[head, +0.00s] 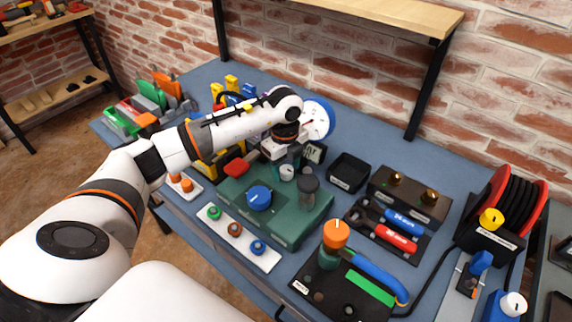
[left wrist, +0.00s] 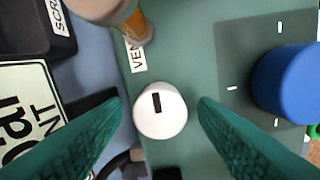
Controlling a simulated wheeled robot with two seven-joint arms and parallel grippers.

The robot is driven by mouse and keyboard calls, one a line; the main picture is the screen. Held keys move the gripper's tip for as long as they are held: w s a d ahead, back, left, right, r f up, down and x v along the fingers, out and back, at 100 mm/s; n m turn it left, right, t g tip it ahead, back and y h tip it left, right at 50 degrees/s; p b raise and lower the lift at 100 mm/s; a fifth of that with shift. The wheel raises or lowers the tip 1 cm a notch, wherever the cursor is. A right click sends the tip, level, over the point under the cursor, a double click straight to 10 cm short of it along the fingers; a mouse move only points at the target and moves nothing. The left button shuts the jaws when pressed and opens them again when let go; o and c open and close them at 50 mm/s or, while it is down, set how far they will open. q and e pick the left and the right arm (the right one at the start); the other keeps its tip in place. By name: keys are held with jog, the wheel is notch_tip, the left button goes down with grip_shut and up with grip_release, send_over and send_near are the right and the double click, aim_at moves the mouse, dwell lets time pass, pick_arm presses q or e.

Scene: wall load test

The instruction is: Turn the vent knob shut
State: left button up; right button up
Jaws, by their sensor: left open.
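The vent knob (left wrist: 160,110) is a small white round knob with a black mark on its top, on a green panel (left wrist: 190,60) beside a partly hidden label (left wrist: 136,55) starting "VEN". In the head view the white knob (head: 287,173) shows just below my left gripper (head: 283,162). In the left wrist view the green fingers of my left gripper (left wrist: 160,101) are open, one on each side of the knob, with a gap showing at both sides. The black mark points nearly straight up in that view. How far the fingertips are above the panel cannot be told. My right gripper is not in view.
A large blue knob (head: 259,197) and a lidded jar (head: 308,190) stand close by on the same green panel. A black tray (head: 349,173) and a lettered sign (head: 316,152) stand beyond. A white strip with coloured knobs (head: 235,235) lies in front.

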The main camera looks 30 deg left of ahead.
pick_arm(q)
jog(key=c, duration=1)
jog(key=shift+m, duration=0.3)
jog(key=m+b, duration=0.1)
jog(key=m, duration=0.2)
jog(key=m+b, duration=0.2)
jog(key=m, duration=0.3)
jog(key=shift+w, duration=0.1)
jog(key=m+b, duration=0.2)
jog(key=m, duration=0.2)
jog(key=shift+m, duration=0.4)
jog(key=shift+m+b, duration=0.55)
jog(key=shift+m, duration=1.45)
jog(key=shift+d+r, duration=0.1)
